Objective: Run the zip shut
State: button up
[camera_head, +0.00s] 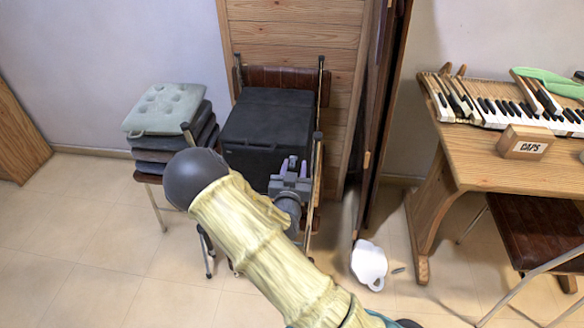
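A black box-shaped case (268,118) sits on a chair left of centre, in front of the wooden panel. It is probably the thing with the zip, but I cannot make out a zip line or a pull tab on it. My gripper (293,165) is at the case's lower right corner, its grey-purple fingers pointing up and away. The fingers look apart with nothing between them. I cannot tell whether they touch the case. My arm covers the lower front of the case and part of the chair.
A chair with stacked cushions (165,108) stands just left of the case. A wooden table (487,165) with piano keys (500,103) and a "CAPS" block (525,142) is at right. A white piece (369,264) lies on the floor. The left floor is clear.

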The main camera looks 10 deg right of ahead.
jog(key=shift+a, duration=0.15)
jog(key=shift+s+a, duration=0.2)
jog(key=shift+s, duration=0.2)
jog(key=p+v, duration=0.4)
jog(key=v, duration=1.2)
jog(key=shift+s+p, duration=0.25)
jog(key=shift+p, duration=0.15)
jog(key=shift+d, duration=0.1)
